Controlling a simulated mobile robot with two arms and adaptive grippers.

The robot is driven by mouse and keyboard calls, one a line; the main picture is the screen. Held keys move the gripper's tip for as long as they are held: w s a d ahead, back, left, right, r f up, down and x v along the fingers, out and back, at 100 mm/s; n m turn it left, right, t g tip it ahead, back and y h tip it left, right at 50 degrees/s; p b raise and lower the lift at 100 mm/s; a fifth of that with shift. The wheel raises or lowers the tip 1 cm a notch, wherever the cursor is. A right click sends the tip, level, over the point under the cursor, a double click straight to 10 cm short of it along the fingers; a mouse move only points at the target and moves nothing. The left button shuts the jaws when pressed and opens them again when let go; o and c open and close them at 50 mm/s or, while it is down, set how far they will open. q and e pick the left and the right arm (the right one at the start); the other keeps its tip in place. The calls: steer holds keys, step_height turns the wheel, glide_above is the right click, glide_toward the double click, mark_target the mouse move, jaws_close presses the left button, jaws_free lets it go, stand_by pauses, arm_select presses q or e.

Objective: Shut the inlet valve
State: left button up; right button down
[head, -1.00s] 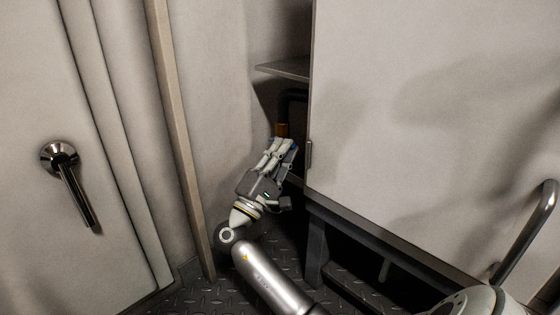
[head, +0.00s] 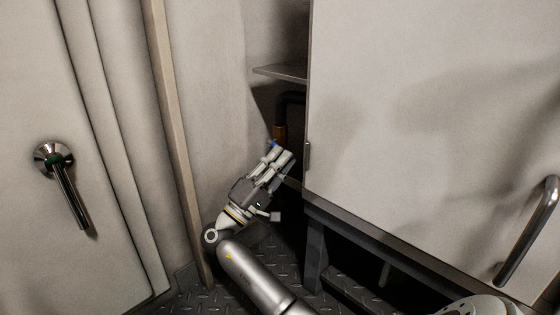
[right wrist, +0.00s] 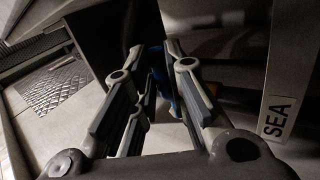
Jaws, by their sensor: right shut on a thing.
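The inlet valve sits by the gap left of the large pale panel. Its brass-coloured body (head: 280,133) shows at the end of a dark pipe. A small part of its blue handle (head: 274,143) shows at my fingertips. My right gripper (head: 281,153) is at the valve, just below the brass part, shut on the blue handle. In the right wrist view, blue (right wrist: 176,98) shows between the fingers of the right gripper (right wrist: 155,52). The fingers hide most of the handle, so its exact angle cannot be told. My left gripper is not in view.
The large pale panel (head: 430,90) stands close on the right, with a dark frame (head: 390,243) below. A shelf (head: 281,72) juts out above the valve. A door with a metal lever (head: 68,190) is on the left. Tread-plate floor (head: 190,297) lies below.

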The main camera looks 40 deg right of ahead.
steer(key=shift+a+f, duration=0.1)
steer(key=shift+f, duration=0.2)
steer(key=c, duration=1.5)
jaws_free()
steer(key=shift+o, duration=0.2)
steer(key=shift+r, duration=0.15)
step_height(320, 180, up, 10)
steer(key=shift+c, duration=0.3)
